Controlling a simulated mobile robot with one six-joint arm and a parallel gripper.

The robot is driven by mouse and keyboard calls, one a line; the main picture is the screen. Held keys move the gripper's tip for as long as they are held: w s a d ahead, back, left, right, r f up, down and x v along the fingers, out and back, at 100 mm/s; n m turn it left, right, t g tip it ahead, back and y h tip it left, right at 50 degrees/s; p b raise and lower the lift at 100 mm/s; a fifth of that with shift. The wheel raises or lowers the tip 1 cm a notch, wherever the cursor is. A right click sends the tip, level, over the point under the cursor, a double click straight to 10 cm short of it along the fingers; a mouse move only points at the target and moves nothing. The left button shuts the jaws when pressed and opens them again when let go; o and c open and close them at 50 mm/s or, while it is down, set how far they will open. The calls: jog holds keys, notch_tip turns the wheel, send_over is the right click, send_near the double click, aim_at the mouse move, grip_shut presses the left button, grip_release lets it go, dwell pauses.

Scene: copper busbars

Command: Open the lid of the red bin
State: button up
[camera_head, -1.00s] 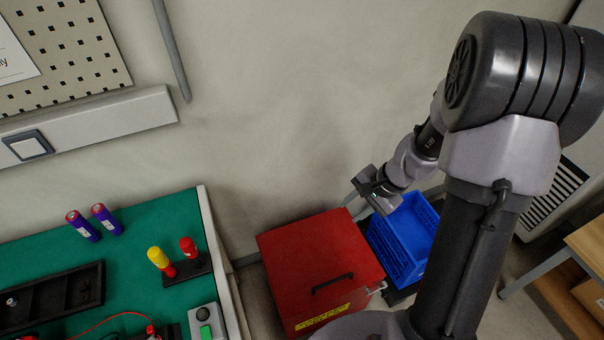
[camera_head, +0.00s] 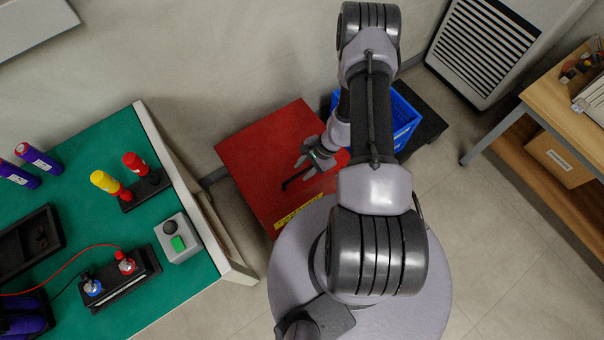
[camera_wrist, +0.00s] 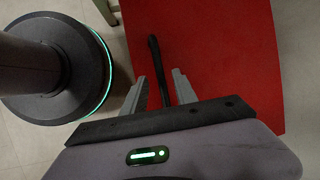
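The red bin (camera_head: 262,150) stands on the floor right of the green bench, its lid flat and closed. A yellow label (camera_head: 299,212) is on its front edge. The lid's black handle (camera_head: 292,180) is partly hidden by my gripper (camera_head: 309,167) in the head view. In the wrist view, my gripper (camera_wrist: 157,92) is open over the red lid (camera_wrist: 215,50), with the black handle (camera_wrist: 155,60) running between its two fingers. I cannot tell whether the fingers touch the handle.
A blue crate (camera_head: 403,118) stands right behind the bin on a dark base. The green bench (camera_head: 85,175) with batteries and electrical parts is at the left. A wooden shelf (camera_head: 560,110) is at the right; the floor (camera_head: 490,240) before it is clear.

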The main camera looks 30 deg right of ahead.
jog(key=shift+x, duration=0.8)
grip_shut()
dwell(0.9)
